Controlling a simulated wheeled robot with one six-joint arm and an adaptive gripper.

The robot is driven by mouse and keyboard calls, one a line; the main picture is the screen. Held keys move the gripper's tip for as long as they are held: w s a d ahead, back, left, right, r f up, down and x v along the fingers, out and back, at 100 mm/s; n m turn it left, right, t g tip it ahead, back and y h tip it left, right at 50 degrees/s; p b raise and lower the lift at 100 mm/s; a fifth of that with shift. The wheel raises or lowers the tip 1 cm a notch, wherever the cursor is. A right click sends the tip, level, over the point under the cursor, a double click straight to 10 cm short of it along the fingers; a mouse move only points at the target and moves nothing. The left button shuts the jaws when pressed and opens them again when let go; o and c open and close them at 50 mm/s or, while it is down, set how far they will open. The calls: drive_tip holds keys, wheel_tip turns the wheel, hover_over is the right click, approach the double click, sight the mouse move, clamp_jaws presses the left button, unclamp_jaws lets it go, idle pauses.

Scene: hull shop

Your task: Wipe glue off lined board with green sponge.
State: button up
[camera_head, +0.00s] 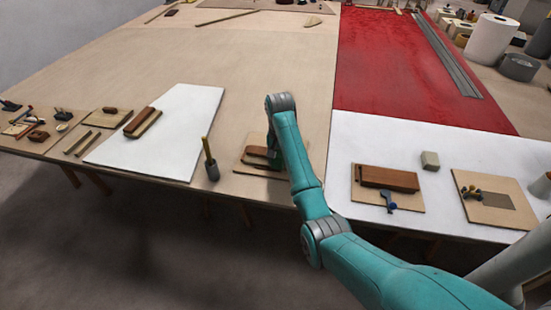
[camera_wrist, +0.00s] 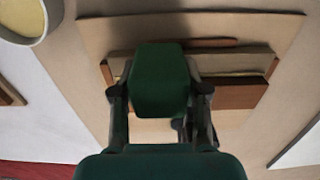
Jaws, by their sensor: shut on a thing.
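My gripper (camera_head: 273,157) is low over a thin tan board (camera_head: 246,166) near the table's front edge. In the wrist view its two fingers (camera_wrist: 160,97) are shut on a dark green block that looks like the green sponge (camera_wrist: 160,78). Wooden blocks (camera_wrist: 234,90) lie on the board behind and beside it; whether the sponge touches them I cannot tell. Another tan board (camera_head: 464,190) with a darker, seemingly lined patch (camera_head: 497,201) lies at the right. I cannot make out glue on either board, nor tell for certain which is the lined board.
A grey pot with a yellow handle (camera_head: 212,171) stands left of my gripper. A pale round pot (camera_wrist: 24,22) with yellowish contents shows in the wrist view. The table's middle is clear.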

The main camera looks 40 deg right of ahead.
drive_tip(key=shift+s+d+f, duration=0.1)
drive_tip(key=shift+s+d, duration=0.55)
drive_tip(key=shift+s, duration=0.25)
drive_tip(key=shift+s+d+f, duration=0.1)
drive_tip(key=shift+s+d, duration=0.55)
drive_tip(key=shift+s, duration=0.2)
drive_tip(key=shift+w+a+r, duration=0.1)
drive_tip(key=shift+w+a, duration=0.65)
drive_tip(key=shift+w, duration=0.2)
drive_tip(key=shift+w+a+r, duration=0.1)
drive_tip(key=shift+w+a, duration=0.6)
drive_tip(key=shift+w, duration=0.25)
drive_tip(key=shift+w+a+f, duration=0.1)
drive_tip(key=shift+w+a, duration=0.5)
drive_tip(key=shift+w, duration=0.3)
drive_tip(key=shift+s+d, duration=0.7)
drive_tip(key=shift+s, duration=0.2)
drive_tip(key=shift+s+d, duration=0.65)
drive_tip(key=shift+s, duration=0.25)
drive_tip(key=shift+s+d, duration=0.7)
drive_tip(key=shift+s, duration=0.25)
drive_tip(key=shift+w+a, duration=1.05)
drive_tip(key=shift+w, duration=0.35)
drive_tip(key=shift+w+a, duration=1.05)
drive_tip(key=shift+w, duration=0.3)
